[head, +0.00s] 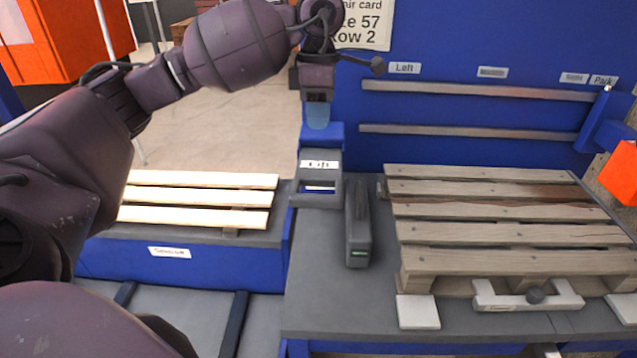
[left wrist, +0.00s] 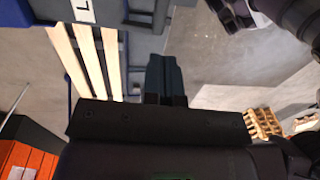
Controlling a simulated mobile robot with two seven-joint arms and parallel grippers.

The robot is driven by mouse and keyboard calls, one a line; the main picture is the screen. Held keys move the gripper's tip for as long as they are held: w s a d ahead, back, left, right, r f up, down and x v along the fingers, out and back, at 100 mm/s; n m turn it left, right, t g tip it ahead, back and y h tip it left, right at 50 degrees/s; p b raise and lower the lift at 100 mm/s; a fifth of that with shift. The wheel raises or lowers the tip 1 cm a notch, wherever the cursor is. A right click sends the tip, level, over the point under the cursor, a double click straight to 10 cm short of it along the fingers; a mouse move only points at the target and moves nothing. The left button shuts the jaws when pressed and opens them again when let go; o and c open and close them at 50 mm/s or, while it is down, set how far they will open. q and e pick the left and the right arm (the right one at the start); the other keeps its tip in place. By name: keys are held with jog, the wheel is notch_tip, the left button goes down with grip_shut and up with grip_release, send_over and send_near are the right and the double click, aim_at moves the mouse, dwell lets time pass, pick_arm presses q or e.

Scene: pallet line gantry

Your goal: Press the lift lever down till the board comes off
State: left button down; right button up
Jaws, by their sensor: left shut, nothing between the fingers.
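The lift unit (head: 317,188) is a grey housing with a "Lift" label, standing at the left back of the pallet bench. Part of it, with a label showing an "L", is at the top left of the left wrist view (left wrist: 55,12). I cannot clearly make out its lever. My left gripper (head: 318,116) points down, shut and empty, just above and behind the label in the head view. Its fingers also show in the left wrist view (left wrist: 164,75). I cannot tell whether they touch anything. A weathered pallet (head: 500,212) lies on the bench, its top boards in place.
A grey block (head: 357,228) stands between lift unit and pallet. Pale boards (head: 200,196) lie over the blue bin (head: 190,268) at left. A blue back panel (head: 450,40) carries two rails (head: 470,92). An orange part (head: 622,175) is at right. Bare bench (head: 315,290) shows in front.

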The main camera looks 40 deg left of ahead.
pick_arm(q)
send_near(318, 195)
jog(key=f, duration=0.6)
jog(key=shift+s+d+f, duration=0.15)
jog(key=shift+s+f, duration=0.05)
jog(key=shift+s, duration=0.1)
jog(key=shift+f+p, duration=0.3)
jog(key=shift+f, duration=0.25)
jog(key=shift+s+f, duration=0.1)
jog(key=shift+f, duration=0.05)
